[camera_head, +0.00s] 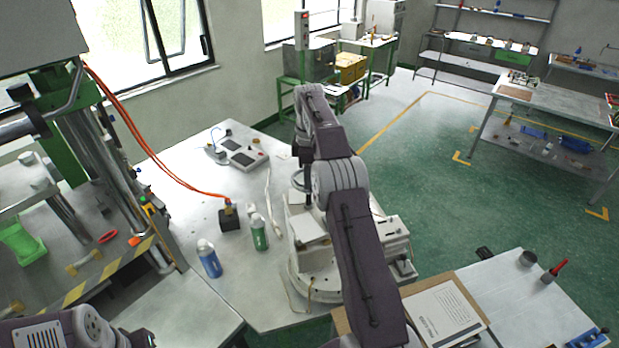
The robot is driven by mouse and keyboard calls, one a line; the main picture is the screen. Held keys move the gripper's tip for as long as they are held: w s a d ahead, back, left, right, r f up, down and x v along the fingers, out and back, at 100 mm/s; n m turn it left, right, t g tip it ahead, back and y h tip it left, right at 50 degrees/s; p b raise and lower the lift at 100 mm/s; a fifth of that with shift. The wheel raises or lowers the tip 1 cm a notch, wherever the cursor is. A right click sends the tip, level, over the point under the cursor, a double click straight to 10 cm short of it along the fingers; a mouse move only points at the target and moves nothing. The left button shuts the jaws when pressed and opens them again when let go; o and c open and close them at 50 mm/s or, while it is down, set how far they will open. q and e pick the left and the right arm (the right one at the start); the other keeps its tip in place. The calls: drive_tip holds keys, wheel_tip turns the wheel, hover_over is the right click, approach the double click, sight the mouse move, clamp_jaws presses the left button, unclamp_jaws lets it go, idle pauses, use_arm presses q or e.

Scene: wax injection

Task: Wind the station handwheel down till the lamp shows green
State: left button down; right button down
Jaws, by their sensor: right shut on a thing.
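The white station (316,248) with a round base stands on the bench, partly behind my right arm. A grey curved rim, which looks like its handwheel (297,184), shows just left of my right gripper (307,200). My right gripper points down from above and is shut on the handwheel; my arm hides part of the contact. I cannot make out the station's lamp or its colour. My left arm shows only at the bottom left corner, and its gripper is not in view.
A blue-labelled bottle (208,259), a green bottle (259,232) and a black block (230,220) with orange hoses stand left of the station. A grey device (243,154) lies behind. A green-framed press (88,140) stands left.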

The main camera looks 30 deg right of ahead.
drive_tip(key=shift+n, duration=1)
drive_tip(key=shift+a+f, duration=0.1)
drive_tip(key=c, duration=1.5)
unclamp_jaws()
drive_tip(key=shift+a, duration=0.1)
drive_tip(key=shift+w, duration=0.1)
